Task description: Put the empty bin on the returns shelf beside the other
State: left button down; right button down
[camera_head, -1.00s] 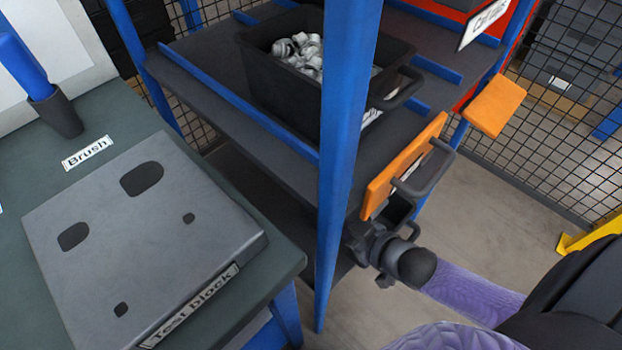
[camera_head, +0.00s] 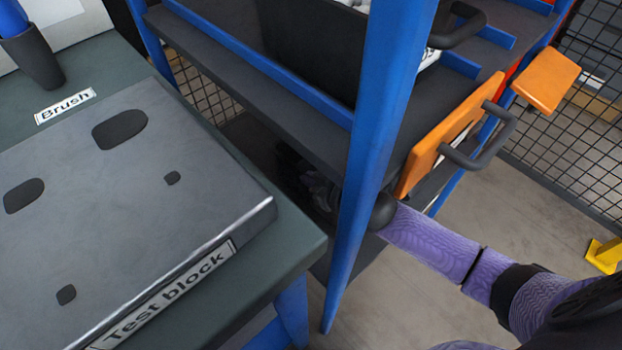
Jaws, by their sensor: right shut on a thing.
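A black bin (camera_head: 315,45) stands on the dark shelf deck (camera_head: 255,95) at the top, partly hidden by the blue post; its loop handle (camera_head: 462,25) points right. My right arm reaches in from the right and passes behind the blue post. My right gripper (camera_head: 318,190) is below that deck, in shadow, mostly hidden by the post. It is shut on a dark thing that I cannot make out. No bin that I can tell to be empty shows clearly. My left gripper is not in view.
The blue post (camera_head: 375,150) stands right in front of my right arm. An orange panel (camera_head: 445,135) with a dark handle is beside it. A bench with a grey test block (camera_head: 130,200) fills the left. Mesh fencing (camera_head: 590,110) and open floor (camera_head: 470,220) lie right.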

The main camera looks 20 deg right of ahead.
jog(key=c, duration=1.3)
grip_release()
jog(key=shift+f, duration=0.1)
jog(key=o, duration=0.5)
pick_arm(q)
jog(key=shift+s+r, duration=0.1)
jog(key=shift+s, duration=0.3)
pick_arm(e)
jog(key=shift+s+r, duration=0.1)
jog(key=shift+r, duration=0.2)
pick_arm(q)
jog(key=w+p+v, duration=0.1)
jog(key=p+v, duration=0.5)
jog(key=p, duration=0.1)
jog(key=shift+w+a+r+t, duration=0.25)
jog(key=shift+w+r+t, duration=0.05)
pick_arm(e)
jog(key=v, duration=1.1)
jog(key=shift+s+d, duration=0.15)
jog(key=shift+s, duration=0.2)
